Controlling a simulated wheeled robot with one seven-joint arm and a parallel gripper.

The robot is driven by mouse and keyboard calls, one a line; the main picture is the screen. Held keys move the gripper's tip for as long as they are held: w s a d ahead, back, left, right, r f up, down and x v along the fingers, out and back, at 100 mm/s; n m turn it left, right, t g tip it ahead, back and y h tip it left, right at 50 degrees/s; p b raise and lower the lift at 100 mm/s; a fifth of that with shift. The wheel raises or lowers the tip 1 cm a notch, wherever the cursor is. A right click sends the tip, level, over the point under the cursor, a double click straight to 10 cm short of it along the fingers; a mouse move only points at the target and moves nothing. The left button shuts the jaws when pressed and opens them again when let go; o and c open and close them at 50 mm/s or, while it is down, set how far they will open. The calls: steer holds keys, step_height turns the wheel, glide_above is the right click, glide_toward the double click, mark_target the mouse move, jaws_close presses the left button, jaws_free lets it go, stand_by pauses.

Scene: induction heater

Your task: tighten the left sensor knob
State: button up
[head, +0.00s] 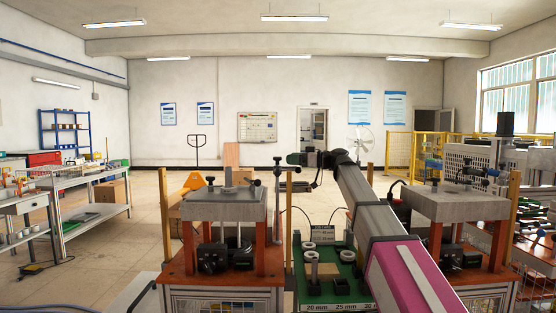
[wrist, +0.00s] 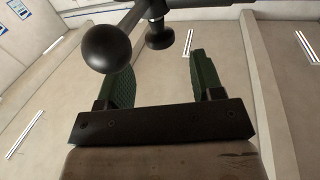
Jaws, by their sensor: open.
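In the wrist view two black knobs show on dark rods: a large round ball knob (wrist: 108,48) at the upper left and a smaller knob (wrist: 160,36) right of it. I cannot tell for sure which is the left sensor knob. My gripper (wrist: 162,72) is open, its two green-padded fingers apart. The ball knob overlaps the left fingertip in the picture; the smaller knob appears between the fingertips, farther out. Contact cannot be told. In the head view a dark sensor post (head: 278,180) stands at the left station's right edge, with my gripper (head: 295,186) small and dark beside it.
The left station (head: 226,208) has a grey slab top on orange legs. A similar station (head: 455,205) stands to the right. Between them a green board (head: 325,290) holds several metal rings. A workbench (head: 95,215) is at the left, with open floor between.

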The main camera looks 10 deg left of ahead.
mark_target(277, 158)
steer(key=a, duration=0.6)
steer(key=shift+a, duration=0.25)
steer(key=c, duration=0.9)
